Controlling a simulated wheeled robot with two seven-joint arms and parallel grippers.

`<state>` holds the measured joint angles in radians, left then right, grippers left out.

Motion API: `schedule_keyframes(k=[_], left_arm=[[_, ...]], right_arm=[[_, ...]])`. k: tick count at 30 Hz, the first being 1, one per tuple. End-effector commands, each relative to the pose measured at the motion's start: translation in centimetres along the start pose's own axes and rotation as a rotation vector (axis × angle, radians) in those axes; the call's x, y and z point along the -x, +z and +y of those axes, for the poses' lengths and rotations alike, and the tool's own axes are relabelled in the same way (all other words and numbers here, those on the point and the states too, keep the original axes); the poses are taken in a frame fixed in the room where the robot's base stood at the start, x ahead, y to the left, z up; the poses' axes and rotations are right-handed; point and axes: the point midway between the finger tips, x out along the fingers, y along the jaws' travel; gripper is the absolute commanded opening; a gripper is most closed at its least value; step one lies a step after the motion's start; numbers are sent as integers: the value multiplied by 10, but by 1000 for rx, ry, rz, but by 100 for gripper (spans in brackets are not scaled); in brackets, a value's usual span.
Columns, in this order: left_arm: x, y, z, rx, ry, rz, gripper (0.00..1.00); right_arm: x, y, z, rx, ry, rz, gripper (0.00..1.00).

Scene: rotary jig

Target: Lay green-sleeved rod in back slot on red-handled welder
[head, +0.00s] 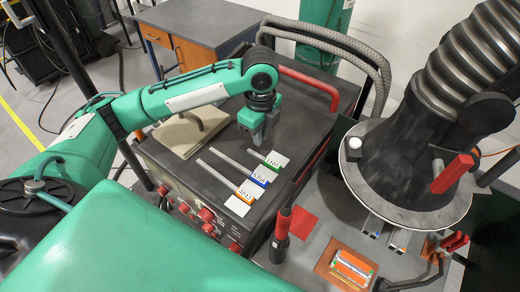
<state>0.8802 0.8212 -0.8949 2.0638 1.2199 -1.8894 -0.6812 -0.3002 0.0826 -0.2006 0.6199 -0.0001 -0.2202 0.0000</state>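The red-handled welder (165,160) is a dark box, with its red handle (309,88) along the far side of its top. The green-sleeved rod (272,164) lies on the top, the farthest back of three rods. The grey part of this rod is short in view, its far end close to my gripper. The blue-sleeved rod (240,167) is in the middle and the orange-sleeved rod (221,177) in front. My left gripper (262,143) points down just above the green-sleeved rod's grey part; its finger gap and any contact are unclear. Slot edges are too small to tell. My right gripper is out of view.
A beige block (180,138) with a grey bar stands at the top's left. At right is a round plate (352,185) under a dark column. An orange tray (330,258) and a black-red torch (281,236) are in front. A grey hose (340,45) curves behind.

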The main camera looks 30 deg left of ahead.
Motion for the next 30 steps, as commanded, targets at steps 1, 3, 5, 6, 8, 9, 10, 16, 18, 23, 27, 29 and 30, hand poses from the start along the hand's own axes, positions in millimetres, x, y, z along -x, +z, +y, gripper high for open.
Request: schedule_keyframes(k=[1, 3, 5, 6, 8, 9, 10, 16, 18, 23, 27, 29, 30], left_arm=[[9, 0, -1, -1, -6, 1, 11], [21, 0, -1, -1, -5, 0, 11], [29, 0, -1, -1, -3, 0, 11], [34, 0, -1, 0, -3, 1, 11], [40, 0, -1, 0, -2, 1, 11], [42, 0, -1, 0, -1, 0, 11], [44, 0, 0, 0, -1, 0, 11], [48, 0, 0, 0, 0, 1, 11], [47, 0, 0, 0, 0, 1, 11], [47, 0, 0, 0, 0, 1, 11], [48, 0, 0, 0, 1, 1, 11], [52, 0, 0, 0, 0, 1, 11], [57, 0, 0, 0, 0, 0, 11]], right_arm=[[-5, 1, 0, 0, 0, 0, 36], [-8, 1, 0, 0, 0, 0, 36], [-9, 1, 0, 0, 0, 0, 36], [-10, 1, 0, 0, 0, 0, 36], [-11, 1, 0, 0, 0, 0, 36], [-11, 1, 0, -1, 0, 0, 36], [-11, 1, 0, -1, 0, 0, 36], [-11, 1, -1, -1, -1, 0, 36], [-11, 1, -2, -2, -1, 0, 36], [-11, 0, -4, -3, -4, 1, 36], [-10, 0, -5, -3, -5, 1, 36], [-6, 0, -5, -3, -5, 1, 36], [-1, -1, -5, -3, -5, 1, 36]])
